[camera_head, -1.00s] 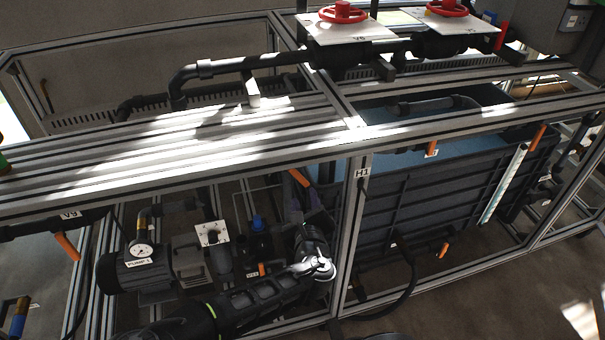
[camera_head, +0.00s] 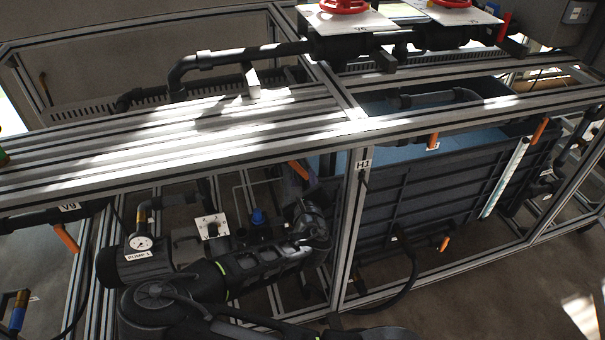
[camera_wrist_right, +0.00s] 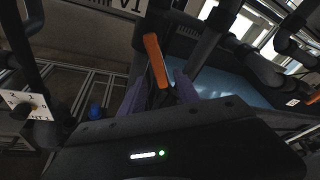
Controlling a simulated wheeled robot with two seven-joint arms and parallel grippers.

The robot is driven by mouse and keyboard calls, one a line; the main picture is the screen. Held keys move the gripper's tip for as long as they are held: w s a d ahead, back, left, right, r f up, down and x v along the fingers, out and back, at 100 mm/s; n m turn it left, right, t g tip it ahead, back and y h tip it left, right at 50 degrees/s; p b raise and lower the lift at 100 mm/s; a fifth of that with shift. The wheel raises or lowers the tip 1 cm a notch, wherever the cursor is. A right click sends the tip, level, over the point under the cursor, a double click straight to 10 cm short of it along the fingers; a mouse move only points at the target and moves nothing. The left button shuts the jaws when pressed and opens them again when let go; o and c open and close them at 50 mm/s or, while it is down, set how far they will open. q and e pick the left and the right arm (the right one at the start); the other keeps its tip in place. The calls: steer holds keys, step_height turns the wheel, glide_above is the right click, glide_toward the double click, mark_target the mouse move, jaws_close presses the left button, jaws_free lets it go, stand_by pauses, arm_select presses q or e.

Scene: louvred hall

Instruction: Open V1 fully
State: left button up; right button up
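The label V1 (camera_wrist_right: 125,6) shows at the top of the right wrist view, upside down. Just below it is an orange lever handle (camera_wrist_right: 156,58). In the head view an orange handle (camera_head: 299,171) hangs under the frame beam, left of the H1 post; it appears to be the same one. My right gripper (camera_head: 293,190) is just below this handle, partly hidden by its own wrist. In the right wrist view its two purplish fingers (camera_wrist_right: 160,92) stand apart, one on each side of the handle's end. I cannot tell whether they touch it. My left gripper is not in view.
The H1 post (camera_head: 352,220) stands close right of my right wrist. A beam (camera_head: 200,172) runs above it. Pump 1 (camera_head: 140,262) is at left, close to my arm. A blue-capped part (camera_head: 257,217) lies behind. The dark tank (camera_head: 440,190) fills the right bay.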

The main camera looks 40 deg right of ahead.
mark_target(303, 174)
steer(key=shift+x, duration=2.1)
jaws_close()
